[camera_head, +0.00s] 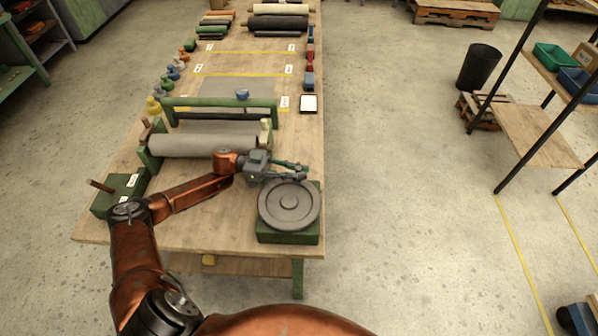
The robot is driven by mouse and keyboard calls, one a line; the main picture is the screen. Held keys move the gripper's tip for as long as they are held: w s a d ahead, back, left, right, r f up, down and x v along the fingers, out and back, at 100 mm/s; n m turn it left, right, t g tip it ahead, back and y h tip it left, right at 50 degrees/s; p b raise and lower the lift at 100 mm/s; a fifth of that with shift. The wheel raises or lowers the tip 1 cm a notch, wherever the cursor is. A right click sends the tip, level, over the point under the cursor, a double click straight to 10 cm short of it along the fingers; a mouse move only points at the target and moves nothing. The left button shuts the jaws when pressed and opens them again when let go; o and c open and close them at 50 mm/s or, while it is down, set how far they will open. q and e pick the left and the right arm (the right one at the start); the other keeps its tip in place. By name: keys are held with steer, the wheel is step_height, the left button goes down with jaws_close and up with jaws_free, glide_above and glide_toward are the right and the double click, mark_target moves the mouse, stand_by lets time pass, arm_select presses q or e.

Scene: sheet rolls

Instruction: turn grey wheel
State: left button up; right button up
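The grey wheel (289,206) is a round disc with a raised rim and a small hub. It lies flat on a green block (288,238) at the table's front right corner. My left gripper (304,170) is just behind the wheel's far edge, with its fingers pointing right. Its two fingers look apart, with nothing seen between them. I cannot tell whether they touch the rim. My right gripper is not in view.
A grey sheet roll (205,145) lies in a green frame (220,103) behind my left arm. A green box with a brown handle (118,196) stands at the table's left edge. A white-faced tablet (309,104) lies at the right edge.

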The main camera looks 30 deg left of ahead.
arm_select(q)
steer(key=o, duration=0.4)
steer(key=shift+c, duration=0.2)
steer(key=shift+a, duration=0.1)
steer(key=v, duration=1.1)
steer(key=shift+s+a, duration=0.15)
steer(key=shift+a, duration=0.25)
steer(key=shift+c, duration=0.2)
